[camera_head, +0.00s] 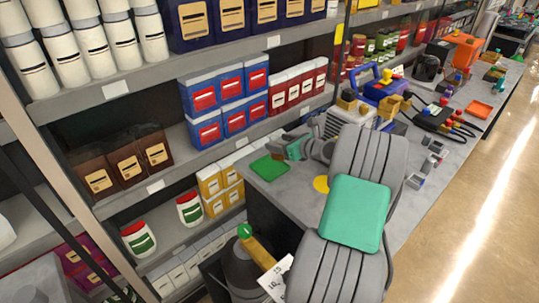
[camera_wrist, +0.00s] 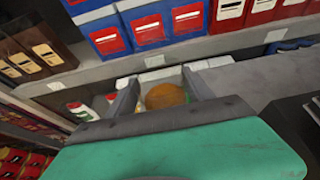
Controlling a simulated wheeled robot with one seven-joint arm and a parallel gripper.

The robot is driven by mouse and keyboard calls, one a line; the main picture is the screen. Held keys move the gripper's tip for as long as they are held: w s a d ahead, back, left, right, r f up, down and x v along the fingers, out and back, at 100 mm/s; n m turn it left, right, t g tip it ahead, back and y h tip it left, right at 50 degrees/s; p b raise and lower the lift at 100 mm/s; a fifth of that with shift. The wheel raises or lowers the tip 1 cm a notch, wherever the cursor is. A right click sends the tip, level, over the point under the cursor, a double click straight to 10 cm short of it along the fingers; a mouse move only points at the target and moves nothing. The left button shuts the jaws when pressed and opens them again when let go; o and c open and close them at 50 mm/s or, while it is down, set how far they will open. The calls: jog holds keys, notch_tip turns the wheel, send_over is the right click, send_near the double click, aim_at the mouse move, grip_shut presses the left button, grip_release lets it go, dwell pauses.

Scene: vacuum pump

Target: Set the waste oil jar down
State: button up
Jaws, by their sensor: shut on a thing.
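In the wrist view my gripper (camera_wrist: 158,80) has its two dark fingers on either side of a round, orange-brown thing, taken to be the waste oil jar (camera_wrist: 165,97). The jar is held between the fingers, and its lower part is hidden behind the gripper body. In the head view my gripper (camera_head: 292,143) seems to be the small grey and teal part at the back left of the workbench (camera_head: 415,205).
A green mat (camera_head: 270,167) and a yellow disc (camera_head: 321,184) lie on the bench's left part. Shelves with blue boxes (camera_head: 215,103) stand close behind. A dark bin (camera_head: 243,265) stands below the bench's left end. Tools and a pump (camera_head: 385,88) occupy the bench farther back.

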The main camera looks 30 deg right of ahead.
jog(key=shift+w+a+f+p, duration=0.15)
jog(key=shift+w+f, duration=0.75)
jog(key=shift+f, duration=0.7)
jog(key=shift+w+f+p, duration=0.15)
jog(key=shift+w+f, duration=0.8)
jog(key=shift+f, duration=0.65)
jog(key=shift+w+a+f+p, duration=0.15)
jog(key=shift+w+f, duration=0.75)
jog(key=shift+f, duration=0.7)
jog(key=o, duration=1.7)
jog(key=shift+d, duration=0.1)
jog(key=shift+c, duration=0.2)
